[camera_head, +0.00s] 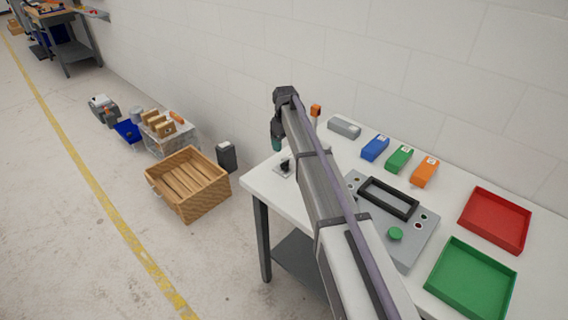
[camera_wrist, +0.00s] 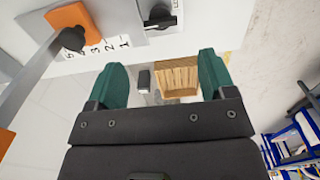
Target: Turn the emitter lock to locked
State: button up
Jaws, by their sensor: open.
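A dark knob (camera_wrist: 160,16) stands on a small grey plate (camera_wrist: 178,22) with small lettering too small to read; this looks like the emitter lock. It is at the top edge of the wrist view, cut off there, so I cannot tell its setting. In the head view the black knob (camera_head: 285,165) sits on a pale plate at the table's left end. My gripper (camera_wrist: 163,75) is open and empty, its two green fingers apart. The knob is beyond the fingertips, not between them. In the head view my gripper (camera_head: 277,144) is just above and left of the knob, apparently not touching it.
An orange block (camera_wrist: 72,24) with a dark-ended grey rod stands beside a numbered scale (camera_wrist: 100,45). A grey panel (camera_head: 412,238) with a green button, coloured blocks, a red tray (camera_head: 495,196) and a green tray (camera_head: 470,252) occupy the table (camera_head: 262,183). A wooden crate (camera_head: 205,205) is on the floor.

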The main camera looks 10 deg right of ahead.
aim_at(285, 162)
notch_tip(285, 162, down, 9)
jog(key=b, duration=0.7)
jog(key=shift+b, duration=0.3)
jog(key=shift+r, duration=0.1)
jog(key=c, duration=0.9)
jog(key=shift+c, duration=0.2)
